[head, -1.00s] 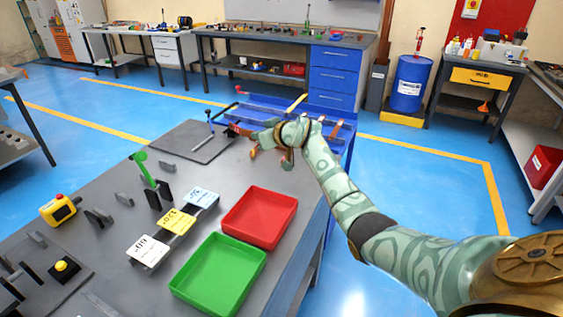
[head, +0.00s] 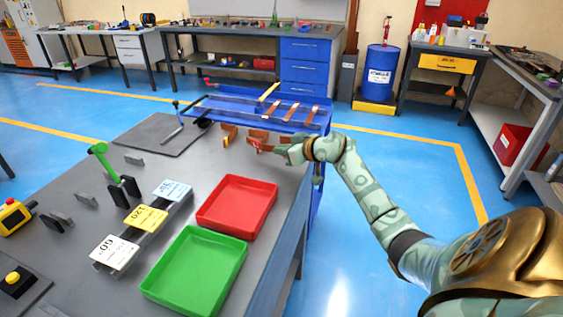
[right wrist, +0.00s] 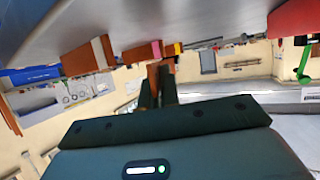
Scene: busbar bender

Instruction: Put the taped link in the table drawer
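Several short copper links stand in a group at the far edge of the grey workbench (head: 75,215). One copper link (head: 229,133) is on the left; another, with a red patch (head: 260,147), is by the fingertips of my right gripper (head: 281,150). In the right wrist view, a copper piece (right wrist: 162,68) shows at the tips of my right gripper (right wrist: 158,84), whose fingers are close together; whether they clamp it is unclear. Behind it a copper block (right wrist: 138,52) has a pinkish-red end. My left gripper is out of view. No drawer shows on this near bench.
A red tray (head: 237,205) and a green tray (head: 195,271) lie on the bench, beside numbered cards (head: 146,217) and a green-handled lever (head: 100,150). A blue rack (head: 225,108) carries copper strips behind. A yellow-fronted drawer (head: 450,63) and blue drawers (head: 305,73) are farther back.

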